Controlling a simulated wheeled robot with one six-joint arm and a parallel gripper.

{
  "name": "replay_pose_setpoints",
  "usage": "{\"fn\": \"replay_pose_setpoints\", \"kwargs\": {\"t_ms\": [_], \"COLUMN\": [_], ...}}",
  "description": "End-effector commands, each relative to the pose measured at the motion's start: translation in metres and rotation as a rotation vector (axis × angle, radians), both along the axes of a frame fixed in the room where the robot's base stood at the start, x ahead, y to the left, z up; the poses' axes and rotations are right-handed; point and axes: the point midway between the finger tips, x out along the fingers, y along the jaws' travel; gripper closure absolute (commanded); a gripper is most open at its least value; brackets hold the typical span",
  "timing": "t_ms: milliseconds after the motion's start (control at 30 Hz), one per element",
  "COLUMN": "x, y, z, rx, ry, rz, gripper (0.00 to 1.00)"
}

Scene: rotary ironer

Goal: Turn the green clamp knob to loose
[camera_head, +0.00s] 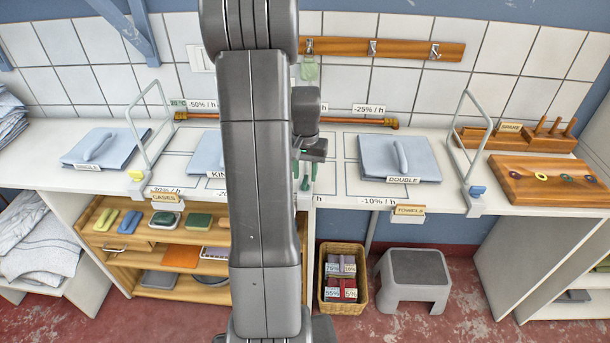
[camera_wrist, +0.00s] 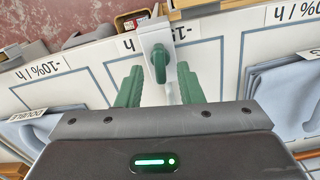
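The green clamp knob (camera_wrist: 160,58) is in the upper middle of the wrist view, on a pale clamp bracket (camera_wrist: 153,35) at the table's edge. Its grip part points toward my gripper. My gripper (camera_wrist: 160,76) is open, with one green finger on each side of the knob's near end. I see small gaps between the fingers and the knob, and no clear contact. In the head view my gripper (camera_head: 304,180) hangs over the front of the white table, right of my arm. My arm and gripper hide most of the knob and its clamp there.
Wire frames with a yellow knob (camera_head: 136,175) and a blue knob (camera_head: 478,190) stand left and right. Folded blue cloths (camera_head: 400,158) lie on the table. A wicker basket (camera_head: 343,280) and a grey stool (camera_head: 413,278) stand below the front edge.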

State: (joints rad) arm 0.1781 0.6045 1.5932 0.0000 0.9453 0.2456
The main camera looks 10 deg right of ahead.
Motion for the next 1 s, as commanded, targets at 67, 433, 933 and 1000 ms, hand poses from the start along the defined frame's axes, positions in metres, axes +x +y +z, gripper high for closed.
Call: {"fn": "replay_pose_setpoints", "kwargs": {"t_ms": [67,433,933,1000], "x": [0.0,0.0,0.0,0.001], "y": [0.0,0.0,0.0,0.0], "z": [-0.009,-0.02,-0.021,-0.021], "rx": [0.001,-0.001,-0.001,-0.001], "ry": [0.002,-0.002,-0.002,-0.003], "rz": [0.0,0.0,0.046,0.089], "gripper": [0.66,0.66,1.0,1.0]}}
